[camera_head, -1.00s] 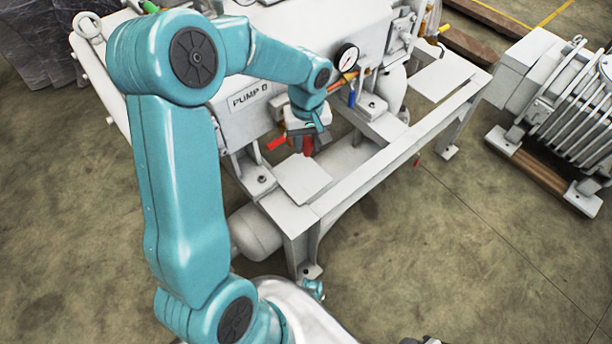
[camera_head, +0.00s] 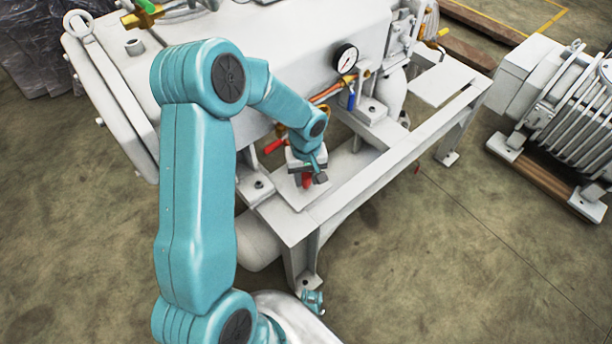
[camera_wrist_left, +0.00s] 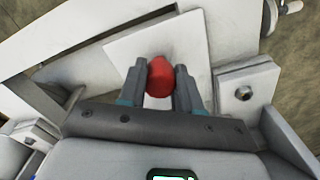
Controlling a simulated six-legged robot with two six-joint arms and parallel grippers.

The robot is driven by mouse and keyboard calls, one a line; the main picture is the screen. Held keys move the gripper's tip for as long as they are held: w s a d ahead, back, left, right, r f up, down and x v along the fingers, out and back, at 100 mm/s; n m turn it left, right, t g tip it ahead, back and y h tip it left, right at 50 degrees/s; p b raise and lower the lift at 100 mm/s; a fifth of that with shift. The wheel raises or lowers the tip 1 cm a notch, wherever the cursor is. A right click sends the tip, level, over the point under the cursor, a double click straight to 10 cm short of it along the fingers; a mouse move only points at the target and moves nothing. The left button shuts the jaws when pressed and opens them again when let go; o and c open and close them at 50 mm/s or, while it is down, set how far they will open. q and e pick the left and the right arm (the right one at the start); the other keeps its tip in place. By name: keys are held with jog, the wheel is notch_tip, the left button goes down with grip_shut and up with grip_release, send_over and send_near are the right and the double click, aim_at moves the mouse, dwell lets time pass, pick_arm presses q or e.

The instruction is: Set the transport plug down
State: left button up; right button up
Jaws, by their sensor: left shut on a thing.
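The transport plug is a red rounded piece (camera_wrist_left: 160,78), held between the two fingers of my left gripper (camera_wrist_left: 160,85) in the left wrist view. In the head view the red plug (camera_head: 307,181) shows just below the left gripper (camera_head: 312,177), over a flat light-grey plate (camera_head: 285,192) on the pump frame. The wrist view shows the same plate (camera_wrist_left: 125,48) behind the plug. I cannot tell whether the plug touches the plate.
The white pump body carries a pressure gauge (camera_head: 345,58), a blue-handled valve (camera_head: 351,100) and a red handle (camera_head: 274,146) close to my left wrist. The frame's front rail (camera_head: 370,180) runs beside the plate. A grey finned unit (camera_head: 575,105) stands at the right. Floor in front is clear.

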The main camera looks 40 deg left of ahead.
pick_arm(q)
jog(key=shift+f, duration=0.25)
jog(key=o, duration=1)
jog(key=shift+r, duration=0.1)
